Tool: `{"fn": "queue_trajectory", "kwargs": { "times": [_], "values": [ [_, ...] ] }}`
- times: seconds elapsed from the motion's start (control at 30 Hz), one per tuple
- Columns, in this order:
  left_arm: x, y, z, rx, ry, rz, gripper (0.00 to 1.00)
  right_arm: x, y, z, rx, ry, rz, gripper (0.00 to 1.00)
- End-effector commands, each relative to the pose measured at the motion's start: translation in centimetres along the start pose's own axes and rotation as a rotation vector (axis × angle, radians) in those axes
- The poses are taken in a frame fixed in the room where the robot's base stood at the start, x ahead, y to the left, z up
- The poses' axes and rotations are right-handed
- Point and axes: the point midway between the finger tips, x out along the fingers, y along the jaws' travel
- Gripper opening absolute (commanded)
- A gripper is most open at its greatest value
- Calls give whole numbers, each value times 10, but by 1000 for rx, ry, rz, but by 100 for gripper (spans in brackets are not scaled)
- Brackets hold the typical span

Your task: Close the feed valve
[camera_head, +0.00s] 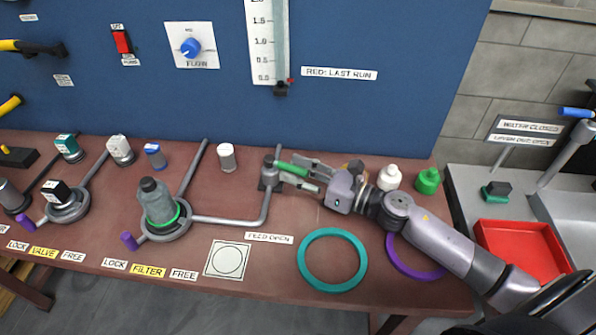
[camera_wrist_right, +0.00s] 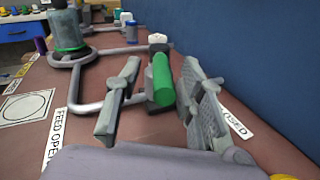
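The feed valve (camera_head: 268,173) is a grey body on a pipe, with a green lever handle (camera_head: 294,168) pointing right, across the pipe line. My right gripper (camera_head: 292,169) reaches in from the right with its fingers on both sides of the handle. In the right wrist view the green handle (camera_wrist_right: 163,80) stands between the two spread fingers (camera_wrist_right: 160,100), with a gap visible on each side. The FEED OPEN label (camera_head: 269,238) lies in front of the valve; a label ending in "OSED" (camera_wrist_right: 237,124) is partly hidden by a finger. My left gripper is not in view.
A filter housing (camera_head: 158,203) stands left on the pipe (camera_head: 228,220). White (camera_head: 389,177) and green (camera_head: 428,181) bottles stand behind my right arm. Teal (camera_head: 332,287) and purple rings (camera_head: 402,259) lie in front. The blue panel (camera_head: 370,110) rises close behind the valve.

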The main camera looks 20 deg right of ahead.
Motion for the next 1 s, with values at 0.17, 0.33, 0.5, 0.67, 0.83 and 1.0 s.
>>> {"fn": "queue_trajectory", "kwargs": {
  "times": [0.17,0.33,0.5,0.67,0.83,1.0],
  "values": [
    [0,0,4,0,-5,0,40,-6,1,-1,3,0,1,36],
    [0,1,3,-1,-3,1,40,-30,0,-2,3,2,-2,36],
    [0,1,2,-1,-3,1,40,-63,0,-2,5,3,-2,36],
    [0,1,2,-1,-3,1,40,-92,0,-1,3,1,-2,36],
    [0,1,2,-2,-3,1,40,-113,0,-1,3,1,-1,36],
    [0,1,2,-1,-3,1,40,-121,0,0,1,0,-1,36]
  ]
}}
